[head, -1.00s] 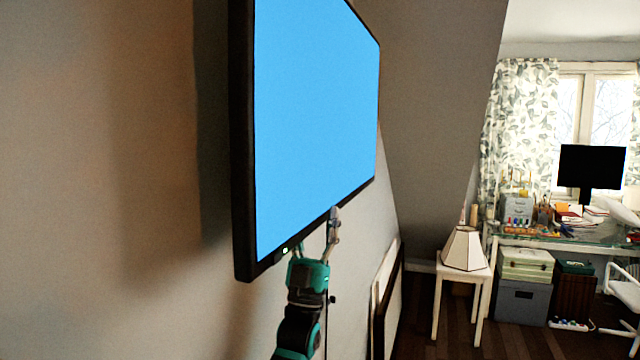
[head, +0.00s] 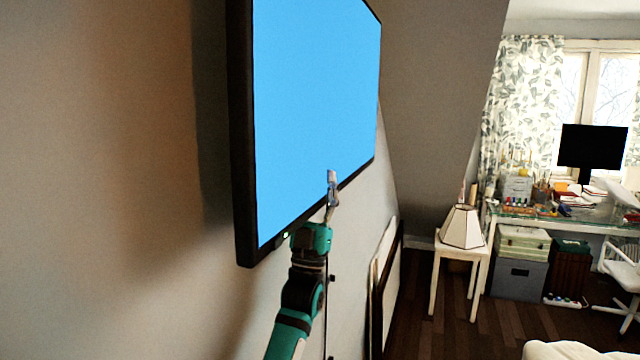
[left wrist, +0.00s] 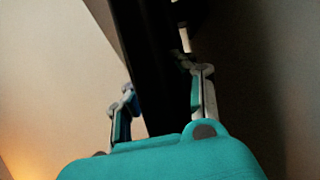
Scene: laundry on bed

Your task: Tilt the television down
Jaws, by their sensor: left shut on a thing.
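The television (head: 315,105) is a flat panel with a bright blue screen and black frame, seen at a slant beside the wall in the head view. My left gripper (head: 330,190) is at its bottom edge, with one finger showing in front of the lower screen. The other finger is mostly hidden in the head view. In the left wrist view the two fingers stand on either side of the dark television edge (left wrist: 158,65), and the left gripper (left wrist: 160,90) is shut on it. My right gripper is not in view.
The wall (head: 110,180) is close on the left. Framed panels (head: 384,285) lean against the wall below the television. A lamp (head: 463,228) stands on a small white table (head: 445,250), with a cluttered desk (head: 540,221) and a monitor (head: 592,147) farther right. Dark wooden floor (head: 440,325) lies between.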

